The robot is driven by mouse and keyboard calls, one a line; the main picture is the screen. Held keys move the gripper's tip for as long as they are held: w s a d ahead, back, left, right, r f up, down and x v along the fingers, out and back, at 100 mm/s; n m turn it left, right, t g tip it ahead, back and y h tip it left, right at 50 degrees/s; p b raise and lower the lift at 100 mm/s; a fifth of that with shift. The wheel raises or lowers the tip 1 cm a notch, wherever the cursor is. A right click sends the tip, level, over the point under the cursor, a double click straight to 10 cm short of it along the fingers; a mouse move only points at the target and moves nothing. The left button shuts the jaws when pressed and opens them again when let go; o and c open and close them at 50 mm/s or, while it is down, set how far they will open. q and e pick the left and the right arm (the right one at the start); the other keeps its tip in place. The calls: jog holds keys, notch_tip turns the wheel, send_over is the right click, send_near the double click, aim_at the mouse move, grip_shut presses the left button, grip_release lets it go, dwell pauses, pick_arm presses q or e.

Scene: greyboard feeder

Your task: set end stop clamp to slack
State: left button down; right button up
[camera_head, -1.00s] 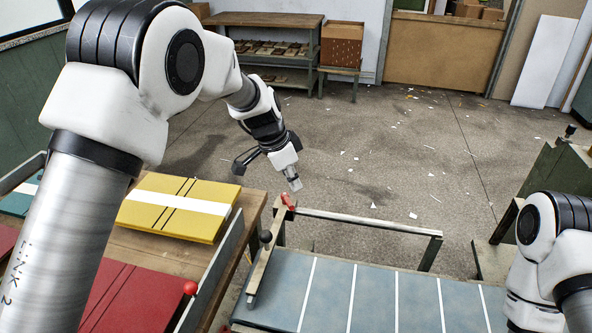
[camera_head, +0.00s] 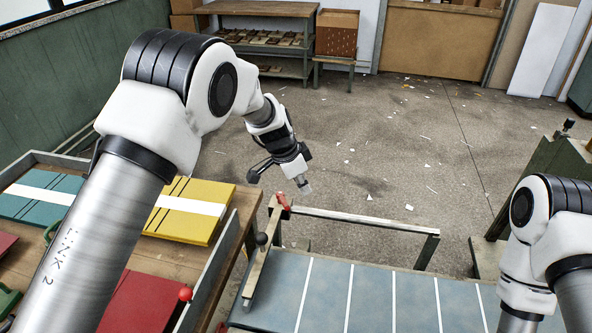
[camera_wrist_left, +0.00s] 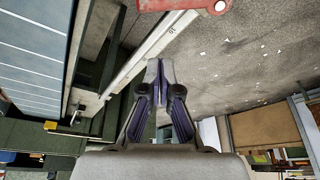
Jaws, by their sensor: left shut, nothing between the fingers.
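The end stop clamp's red lever (camera_head: 284,202) sits at the far end of the pale end stop bar (camera_head: 262,262), which lies along the left edge of the blue-grey table. The bar also carries a dark round knob (camera_head: 262,239). My left gripper (camera_head: 305,187) is shut and empty, just beyond and to the right of the lever, apart from it in the head view. In the left wrist view the closed fingers (camera_wrist_left: 160,72) point toward the top, and part of the red lever (camera_wrist_left: 190,6) shows above them. My right gripper is out of the picture.
Left of the bar, a wooden bench holds yellow (camera_head: 192,222), red and teal boards, with a grey side rail (camera_head: 212,278) and red knob (camera_head: 185,294). A metal rail (camera_head: 365,219) runs behind the blue-grey table (camera_head: 372,300). The floor beyond is open, with paper scraps.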

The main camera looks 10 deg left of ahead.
aim_at(284, 204)
pick_arm(q)
jog(key=s+a+f, duration=0.1)
jog(key=a+f+p, duration=0.1)
jog(key=a, duration=0.1)
jog(key=shift+s+f, duration=0.25)
jog(key=shift+s, duration=0.15)
jog(key=shift+s+m+b, duration=0.1)
jog(key=shift+m+b, duration=0.2)
jog(key=shift+m, duration=0.1)
